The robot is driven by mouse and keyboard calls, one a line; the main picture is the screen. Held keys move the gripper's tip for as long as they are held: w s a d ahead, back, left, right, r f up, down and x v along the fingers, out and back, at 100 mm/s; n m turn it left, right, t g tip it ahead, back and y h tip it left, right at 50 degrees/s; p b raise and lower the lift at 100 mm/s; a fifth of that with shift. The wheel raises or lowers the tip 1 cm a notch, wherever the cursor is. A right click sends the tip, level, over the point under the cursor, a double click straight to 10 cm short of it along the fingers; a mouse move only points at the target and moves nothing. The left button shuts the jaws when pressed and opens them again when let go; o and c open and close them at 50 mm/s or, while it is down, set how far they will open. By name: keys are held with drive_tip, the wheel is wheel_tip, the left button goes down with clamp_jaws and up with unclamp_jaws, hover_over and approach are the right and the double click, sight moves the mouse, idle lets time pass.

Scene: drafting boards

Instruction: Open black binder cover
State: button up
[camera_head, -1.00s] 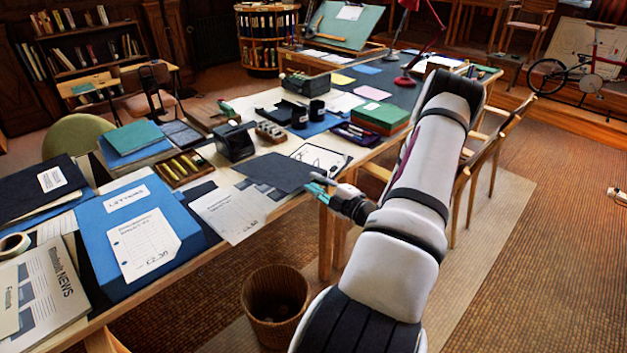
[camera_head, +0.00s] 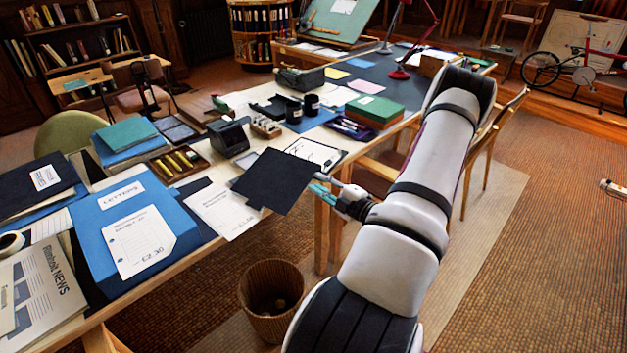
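A black cover (camera_head: 274,181) lies at an angle at the front edge of the long table, just left of my gripper. Its near corner juts past the table edge, and it looks tilted. A black-edged binder or board with a white drawn sheet (camera_head: 313,151) lies just behind it; I cannot tell whether the two are joined. My gripper (camera_head: 322,193) is at the cover's right edge, with teal fingertips pointing left. The fingers are too small to tell whether they are shut on the cover or only touching it.
Blue binders (camera_head: 135,228) and a dark labelled folder (camera_head: 38,187) lie on the left. A printed sheet (camera_head: 222,212) is left of the cover. A waste basket (camera_head: 272,300) stands on the floor below. Green books (camera_head: 374,111) lie behind my gripper.

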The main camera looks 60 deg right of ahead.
drive_tip(key=v, duration=0.8)
drive_tip(key=shift+s, duration=0.2)
